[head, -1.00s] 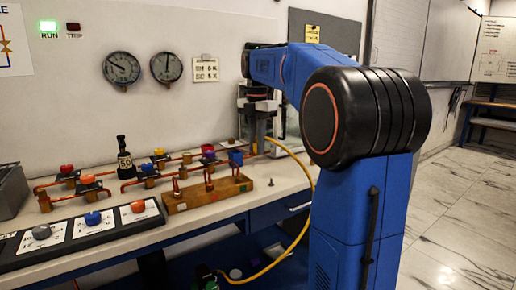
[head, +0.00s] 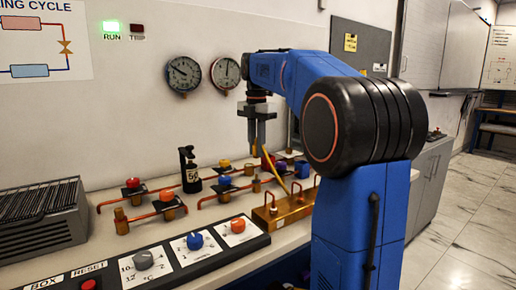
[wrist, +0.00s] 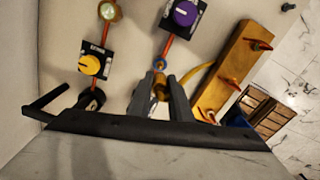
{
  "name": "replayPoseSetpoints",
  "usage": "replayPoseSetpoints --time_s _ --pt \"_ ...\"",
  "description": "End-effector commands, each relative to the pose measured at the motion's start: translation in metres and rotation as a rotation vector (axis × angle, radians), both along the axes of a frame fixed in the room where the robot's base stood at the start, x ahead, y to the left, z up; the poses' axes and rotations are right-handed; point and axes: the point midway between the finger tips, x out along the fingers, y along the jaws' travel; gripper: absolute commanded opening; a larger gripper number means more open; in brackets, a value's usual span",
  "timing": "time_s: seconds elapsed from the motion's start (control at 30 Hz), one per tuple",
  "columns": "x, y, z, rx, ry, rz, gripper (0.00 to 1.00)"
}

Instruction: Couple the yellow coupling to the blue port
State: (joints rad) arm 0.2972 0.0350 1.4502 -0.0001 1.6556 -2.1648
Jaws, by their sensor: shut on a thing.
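My gripper (head: 260,135) points down over the bench, in front of the wall panel. In the wrist view my gripper (wrist: 158,82) is shut on the yellow coupling (wrist: 160,90), which shows between the two fingers. A yellow hose (wrist: 198,76) runs off from it to the right. The coupling (head: 254,151) shows small below the fingers in the head view. The blue port (wrist: 160,64) is a small blue-ringed end on a copper pipe below a purple knob, just beyond the fingertips. I cannot tell whether coupling and port touch. The port is not clear in the head view.
A brass-coloured block with red-tipped hooks (wrist: 222,75) stands close right of the gripper. A yellow knob on a black plate (wrist: 91,64) is at left. Several copper pipes with coloured knobs (head: 166,195) and a dark bottle (head: 190,172) stand left of the gripper.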

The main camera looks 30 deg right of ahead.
Motion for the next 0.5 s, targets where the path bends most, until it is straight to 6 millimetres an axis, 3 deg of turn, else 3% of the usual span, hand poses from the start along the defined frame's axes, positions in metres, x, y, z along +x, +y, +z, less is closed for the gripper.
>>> replayPoseSetpoints --time_s 0.27,0.5 --pt "0.000 0.000 -0.002 0.001 0.001 0.001 0.00" --pt "0.000 0.000 -0.017 0.001 0.001 0.000 0.00"
